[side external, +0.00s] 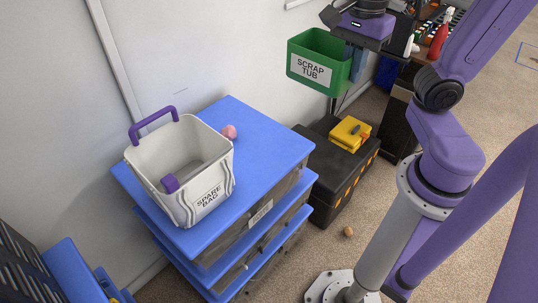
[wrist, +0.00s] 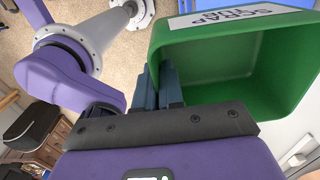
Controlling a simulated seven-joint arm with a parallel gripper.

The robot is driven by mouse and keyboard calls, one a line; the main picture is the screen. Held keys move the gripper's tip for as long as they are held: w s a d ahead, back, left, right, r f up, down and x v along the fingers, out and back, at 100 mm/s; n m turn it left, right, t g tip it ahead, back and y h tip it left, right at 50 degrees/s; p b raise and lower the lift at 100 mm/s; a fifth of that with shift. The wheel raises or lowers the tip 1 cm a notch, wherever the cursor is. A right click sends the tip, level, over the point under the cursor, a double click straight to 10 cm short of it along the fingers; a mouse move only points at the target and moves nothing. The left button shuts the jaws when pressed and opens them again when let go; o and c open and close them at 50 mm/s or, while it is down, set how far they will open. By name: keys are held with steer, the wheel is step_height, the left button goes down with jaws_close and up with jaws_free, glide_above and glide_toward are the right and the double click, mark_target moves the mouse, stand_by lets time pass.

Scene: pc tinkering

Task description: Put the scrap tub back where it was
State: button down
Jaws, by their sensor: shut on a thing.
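The scrap tub (side external: 318,58) is a green open box with a white "SCRAP TUB" label. My gripper (side external: 357,62) is shut on its right-hand wall in the side external view and holds it in the air. The tub is upright and hangs above and behind the black toolbox. In the wrist view the tub (wrist: 228,58) fills the upper right, and its visible inside looks empty. The dark fingers of my gripper (wrist: 168,85) pinch its near wall; the fingertips are partly hidden.
A blue-topped drawer unit (side external: 270,135) carries a white "SPARE BAG" (side external: 180,165) and a small pink ball (side external: 229,132). Blue top is bare to their right. The black toolbox (side external: 335,185) with a yellow case (side external: 350,132) stands on the floor. A wall is behind.

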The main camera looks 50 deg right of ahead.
step_height(320, 180, down, 20)
steer(key=w+f, duration=0.2)
steer(key=w, duration=0.2)
steer(key=w+f, duration=0.3)
steer(key=w, duration=0.1)
steer(key=w+a+f, duration=0.1)
steer(key=w+f, duration=0.2)
steer(key=w, duration=0.2)
steer(key=shift+f, duration=0.25)
steer(key=shift+w+f, duration=0.4)
steer(key=shift+f, duration=1.7)
steer(key=shift+f, duration=0.2)
steer(key=c, duration=1.3)
jaws_free()
steer(key=shift+o, duration=0.2)
